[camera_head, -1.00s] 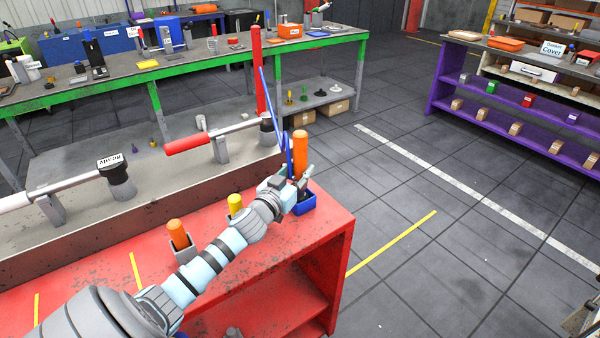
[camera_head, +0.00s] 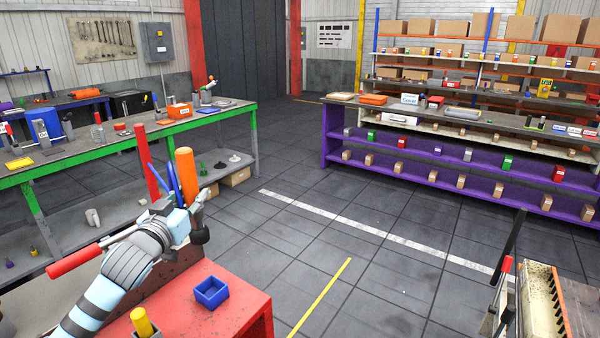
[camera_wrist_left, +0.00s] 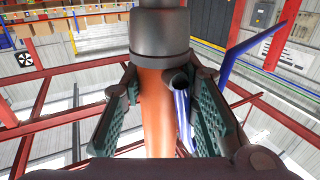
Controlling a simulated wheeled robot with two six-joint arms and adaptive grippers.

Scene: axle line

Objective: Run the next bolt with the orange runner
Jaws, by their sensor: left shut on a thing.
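My left gripper (camera_head: 190,205) is shut on the orange runner (camera_head: 187,172) and holds it upright above the red bench. The runner's orange body also shows between the fingers in the left wrist view (camera_wrist_left: 156,105), with its dark grey end at the top of that picture. A blue hose-like piece (camera_wrist_left: 183,115) runs beside it. The blue holder (camera_head: 211,292) on the bench corner is empty. The axle's red end (camera_head: 75,263) shows left of my left arm; much of the axle is hidden. I cannot make out any bolt. My right gripper is not in view.
The red bench's (camera_head: 240,310) corner is bare around the holder; a yellow-topped tool (camera_head: 142,322) stands nearer. A red post (camera_head: 147,165) rises behind my gripper. A green-edged table (camera_head: 120,141) and purple shelf (camera_head: 520,180) stand farther back. Open floor lies right of the bench.

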